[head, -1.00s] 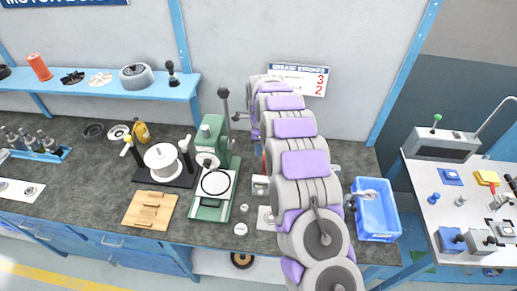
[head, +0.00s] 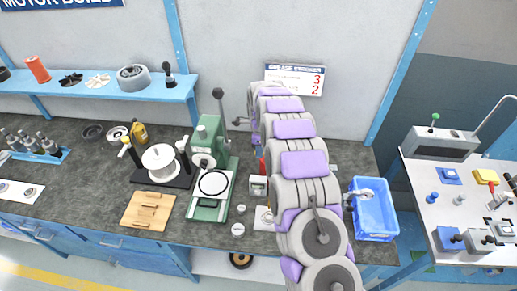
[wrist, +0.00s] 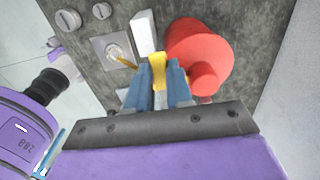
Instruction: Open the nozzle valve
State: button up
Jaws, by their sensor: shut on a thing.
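In the wrist view my gripper (wrist: 158,84) has its two blue fingers closed on a small yellow piece (wrist: 159,68). I cannot tell for sure whether this piece is the nozzle valve's handle. A large red rounded body (wrist: 198,50) stands just right of the fingers. A white block (wrist: 143,33) stands beyond them. To the left is a square plate with a round fitting (wrist: 115,50) and a thin brass-coloured stick. In the head view my arm hides my gripper and most of this spot; part of the red body (head: 262,166) shows at the arm's left edge.
A green press (head: 212,180) stands left of my arm on the dark bench. A blue bin (head: 374,222) stands to its right. A wooden tray (head: 148,211) lies at the front left. A wall sign (head: 295,78) hangs behind. A separate side bench (head: 460,215) is at the right.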

jog(key=shift+d, duration=0.4)
grip_shut()
jog(key=shift+a, duration=0.1)
jog(key=shift+a+r, duration=0.1)
jog(key=shift+a, duration=0.05)
jog(key=s+d+n, duration=0.4)
jog(key=s+n, duration=0.1)
jog(key=n, duration=1.2)
jog(key=shift+s+d, duration=0.2)
jog(key=shift+d, duration=0.05)
